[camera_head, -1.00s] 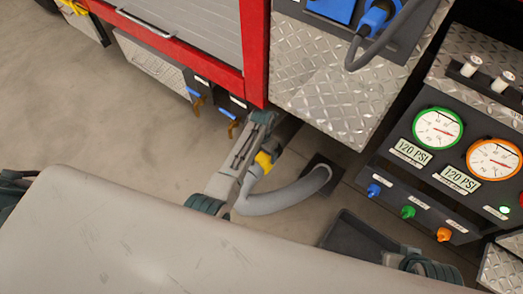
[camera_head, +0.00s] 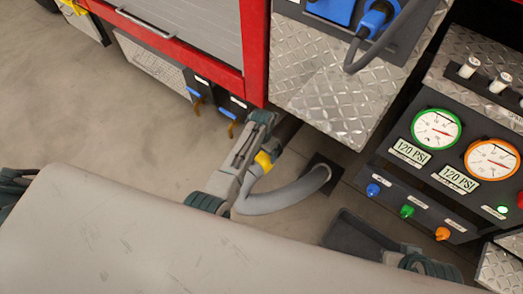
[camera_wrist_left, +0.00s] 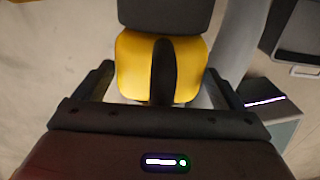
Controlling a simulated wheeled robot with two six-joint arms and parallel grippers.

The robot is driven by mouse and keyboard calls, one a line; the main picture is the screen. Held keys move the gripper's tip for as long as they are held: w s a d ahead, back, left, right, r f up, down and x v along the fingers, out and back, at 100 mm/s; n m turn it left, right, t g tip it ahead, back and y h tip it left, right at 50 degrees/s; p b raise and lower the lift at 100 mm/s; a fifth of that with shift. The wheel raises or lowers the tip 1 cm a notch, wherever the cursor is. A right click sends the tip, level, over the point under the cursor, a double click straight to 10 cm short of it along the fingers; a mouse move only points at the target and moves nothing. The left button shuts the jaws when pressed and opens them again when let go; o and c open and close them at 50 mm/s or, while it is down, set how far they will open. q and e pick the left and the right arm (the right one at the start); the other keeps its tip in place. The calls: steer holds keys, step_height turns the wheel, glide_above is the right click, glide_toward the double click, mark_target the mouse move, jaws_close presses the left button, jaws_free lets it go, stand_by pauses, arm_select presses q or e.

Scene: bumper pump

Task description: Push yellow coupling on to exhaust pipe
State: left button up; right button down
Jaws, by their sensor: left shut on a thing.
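The yellow coupling (camera_head: 264,160) sits at the end of a grey hose (camera_head: 285,198), low beside the truck's corner. My left gripper (camera_head: 262,150) is shut on the coupling. A dark grey cylindrical end, seemingly the exhaust pipe (camera_wrist_left: 165,14), is right at the coupling's far side. I cannot tell how far the coupling is over it. In the head view my left arm hides most of this pipe.
The truck's diamond-plate box (camera_head: 335,95) and red frame (camera_head: 256,55) overhang close to my left arm. A gauge panel (camera_head: 440,165) stands at the right. The hose runs to a dark floor plate (camera_head: 325,172). Open floor (camera_head: 100,130) lies to the left.

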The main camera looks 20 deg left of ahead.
arm_select(q)
steer(key=shift+w+d, duration=0.2)
steer(key=shift+w, duration=0.25)
arm_select(e)
steer(key=shift+f, duration=0.2)
stand_by(0.3)
arm_select(q)
steer(key=o, duration=1.8)
steer(key=shift+r, duration=0.1)
steer(key=shift+c, duration=0.2)
step_height(320, 180, up, 11)
steer(key=shift+f+p, duration=0.15)
steer(key=shift+p, duration=0.75)
arm_select(e)
step_height(320, 180, down, 9)
steer(key=w+d+g, duration=0.1)
steer(key=shift+d, duration=0.25)
steer(key=shift+r, duration=0.1)
